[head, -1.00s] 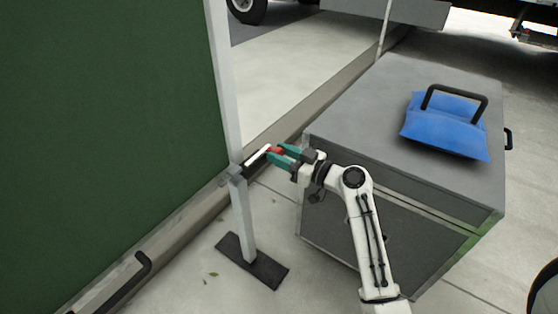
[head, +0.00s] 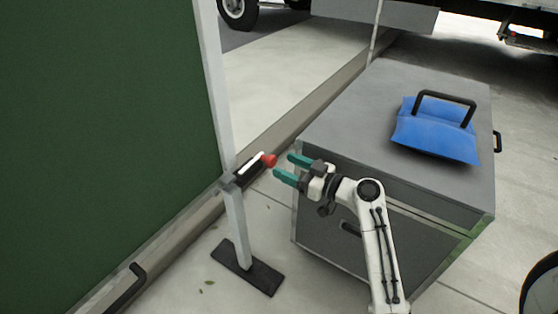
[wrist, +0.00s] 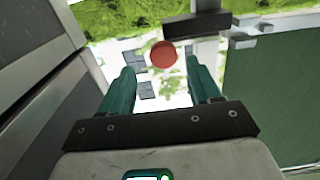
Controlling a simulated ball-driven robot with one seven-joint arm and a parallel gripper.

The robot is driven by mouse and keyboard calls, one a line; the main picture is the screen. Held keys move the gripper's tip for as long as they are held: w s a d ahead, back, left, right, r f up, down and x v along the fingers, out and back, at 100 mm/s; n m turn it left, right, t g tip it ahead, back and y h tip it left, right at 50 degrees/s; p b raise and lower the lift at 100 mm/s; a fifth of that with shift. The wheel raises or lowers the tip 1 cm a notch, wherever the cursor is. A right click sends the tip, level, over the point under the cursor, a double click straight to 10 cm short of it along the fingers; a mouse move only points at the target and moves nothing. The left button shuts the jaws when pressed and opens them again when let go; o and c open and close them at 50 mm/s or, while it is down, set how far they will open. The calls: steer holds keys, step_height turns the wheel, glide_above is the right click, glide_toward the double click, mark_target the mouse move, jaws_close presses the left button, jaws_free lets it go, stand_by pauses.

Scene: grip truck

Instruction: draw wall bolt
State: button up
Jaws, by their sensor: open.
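The wall bolt is a white rod (head: 252,164) with a red knob (head: 269,160) on its right end. It lies in a dark bracket (head: 245,176) on a pale post beside the green wall panel. My gripper (head: 283,167) is open and empty, just right of the knob, with its teal fingers pointing at it. In the wrist view the red knob (wrist: 163,55) appears between and beyond the two fingertips (wrist: 160,73), not touched. The rod behind the knob is hidden in that view.
A grey chest (head: 400,110) stands right of the bolt, close behind my arm. The post (head: 237,230) stands on a dark foot plate (head: 248,268). A truck wheel shows at the top left.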

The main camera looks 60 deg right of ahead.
steer(key=s, duration=0.6)
steer(key=shift+s+d+p, duration=0.15)
steer(key=shift+s+p, duration=0.1)
steer(key=shift+p, duration=0.1)
steer(key=s+a+f+n+g+y, duration=0.1)
steer(key=a+f+g+y, duration=0.1)
steer(key=a+f+g, duration=0.45)
steer(key=s+a+f+g+y, duration=0.25)
steer(key=a+f, duration=0.45)
steer(key=a, duration=0.4)
steer(key=s+a+f+m+g+h, duration=0.1)
steer(key=s+a+g+h, duration=0.1)
steer(key=s+g+h, duration=0.3)
steer(key=s+a+f+m+g, duration=0.1)
steer(key=s+a+g, duration=0.15)
steer(key=s, duration=0.45)
step_height(320, 180, up, 33)
steer(key=d+p, duration=0.1)
steer(key=p, duration=3.2)
steer(key=shift+w, duration=0.35)
